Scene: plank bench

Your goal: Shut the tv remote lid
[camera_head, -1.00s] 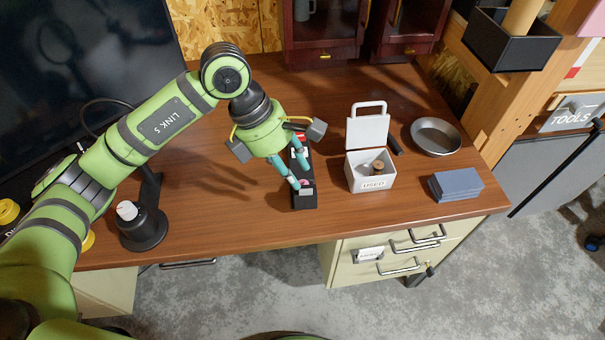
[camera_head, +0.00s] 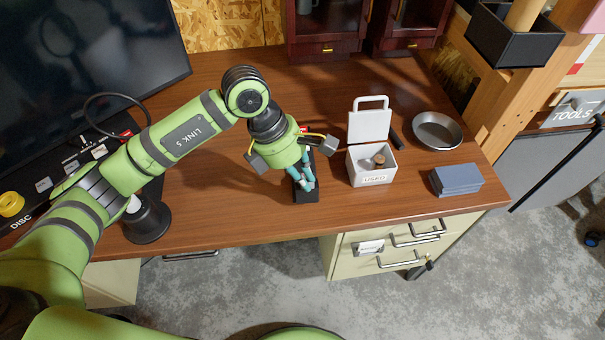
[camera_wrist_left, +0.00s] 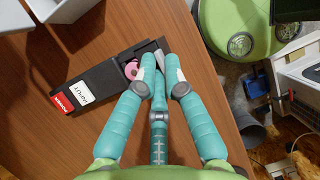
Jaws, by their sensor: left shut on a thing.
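The tv remote (camera_head: 299,196) is a long black body lying on the desk, left of the white box. In the left wrist view the remote (camera_wrist_left: 92,84) runs diagonally, with a red label and a white label towards its far end and a pink round part in a recess near my fingers. My left gripper (camera_head: 307,185) is over the remote's near end. In the wrist view its teal fingertips (camera_wrist_left: 161,65) are close together around a thin greyish piece at that end, which looks like the lid; the fingers hide most of it. My right gripper is in neither view.
A white box (camera_head: 371,172) with its lid raised stands right of the remote. A metal bowl (camera_head: 437,131) and stacked blue-grey blocks (camera_head: 455,180) are farther right. A black round-based item (camera_head: 147,222) stands left. The desk (camera_head: 225,215) is clear between.

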